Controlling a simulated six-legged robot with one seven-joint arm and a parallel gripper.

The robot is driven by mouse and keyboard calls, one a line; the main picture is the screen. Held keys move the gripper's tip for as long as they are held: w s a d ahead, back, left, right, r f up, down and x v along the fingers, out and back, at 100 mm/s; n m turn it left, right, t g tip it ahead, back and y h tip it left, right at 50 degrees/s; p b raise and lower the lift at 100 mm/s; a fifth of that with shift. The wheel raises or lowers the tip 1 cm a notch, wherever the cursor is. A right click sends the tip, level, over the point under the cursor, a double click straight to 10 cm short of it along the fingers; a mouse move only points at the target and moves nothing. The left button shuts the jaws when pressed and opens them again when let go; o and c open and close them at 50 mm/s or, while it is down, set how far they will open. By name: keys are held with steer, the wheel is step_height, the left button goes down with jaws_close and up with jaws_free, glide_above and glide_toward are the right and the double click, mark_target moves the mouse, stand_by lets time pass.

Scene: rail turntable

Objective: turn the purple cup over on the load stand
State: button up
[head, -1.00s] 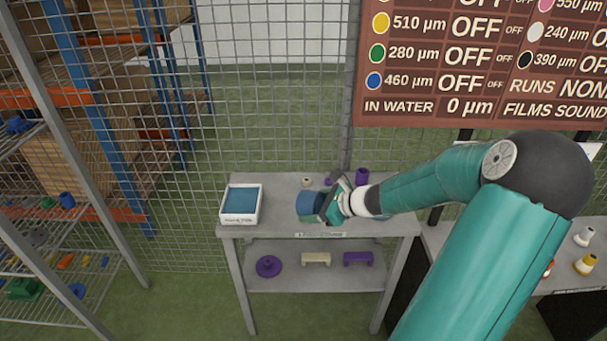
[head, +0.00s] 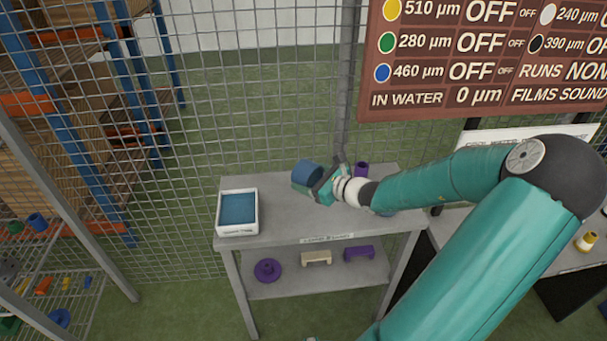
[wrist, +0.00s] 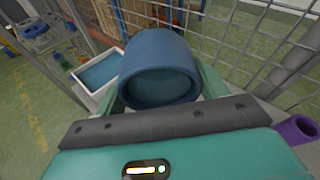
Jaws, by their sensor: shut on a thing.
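The purple cup (head: 361,169) stands at the back right of the load stand (head: 285,212), behind my gripper; part of it is hidden. A purple hollow piece, likely this cup, shows at the right edge of the wrist view (wrist: 296,130). My gripper (head: 318,186) is shut on a blue cup (head: 307,172), not the purple one. It holds the blue cup tilted, seemingly above the stand top. In the wrist view the blue cup (wrist: 158,68) turns a round, recessed dark end towards me; I cannot tell whether this is its mouth or base.
A white tray (head: 238,232) with blue content sits at the stand's left end. The lower shelf (head: 315,283) holds a purple disc-like piece (head: 267,270), a cream block (head: 316,257) and a purple block (head: 359,253). A wire mesh fence (head: 260,110) stands close behind.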

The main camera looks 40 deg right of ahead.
steer(key=shift+w+a+f, duration=0.2)
steer(key=shift+w+a, duration=0.05)
glide_above(309, 215)
step_height(309, 215, down, 5)
steer(key=shift+f, duration=0.1)
steer(key=f, duration=0.4)
steer(key=shift+w+a+f, duration=0.1)
steer(key=shift+w+f, duration=0.05)
steer(key=shift+w, duration=0.05)
steer(key=shift+s+f, duration=0.1)
steer(key=shift+f, duration=0.45)
steer(key=shift+f, duration=0.45)
steer(key=o, duration=1.1)
steer(key=shift+o, duration=0.2)
steer(key=v, duration=1.3)
steer(key=shift+s, duration=0.35)
